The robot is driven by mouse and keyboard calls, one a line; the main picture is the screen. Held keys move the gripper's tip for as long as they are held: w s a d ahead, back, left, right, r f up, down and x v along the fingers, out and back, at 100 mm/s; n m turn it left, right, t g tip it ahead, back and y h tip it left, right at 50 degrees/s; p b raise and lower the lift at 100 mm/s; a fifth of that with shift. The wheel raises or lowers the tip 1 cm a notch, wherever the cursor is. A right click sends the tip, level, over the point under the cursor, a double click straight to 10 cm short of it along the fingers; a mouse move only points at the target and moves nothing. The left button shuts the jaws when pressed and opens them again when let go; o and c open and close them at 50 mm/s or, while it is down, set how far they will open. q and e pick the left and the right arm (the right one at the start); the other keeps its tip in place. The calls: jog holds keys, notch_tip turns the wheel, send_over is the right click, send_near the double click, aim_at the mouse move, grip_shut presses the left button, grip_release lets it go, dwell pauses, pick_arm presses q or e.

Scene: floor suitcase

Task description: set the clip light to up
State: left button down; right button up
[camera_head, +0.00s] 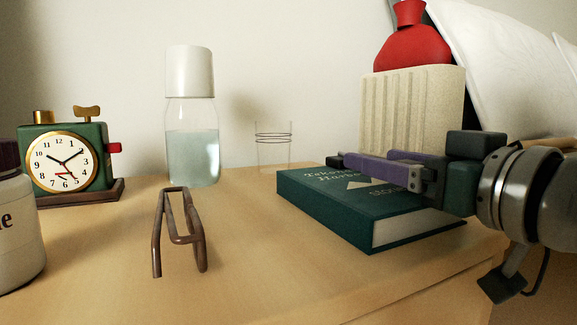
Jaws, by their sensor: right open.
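A dark clip with a thin metal stem and a black cord, which looks like the clip light (502,284), is at the right edge of the wooden top. Its stem goes up behind or into a grey metal cylinder at the right; I cannot tell whether that cylinder is the lamp's head or part of my arm, so the light's tilt is unclear. My right gripper (345,162) comes in from the right, up and left of the clip. Its purple and dark fingers point left over the green book (345,205), open, with nothing seen between them. My left gripper is out of view.
A brown wire stand (181,239) is at the front middle. A green clock (60,163), a bottle with a white cap (192,148) and a clear glass (274,147) stand behind. A ribbed beige block (411,118) bears a red vase (412,45). A white jar (15,235) is at left.

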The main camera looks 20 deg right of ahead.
grip_shut()
dwell(0.7)
dwell(0.8)
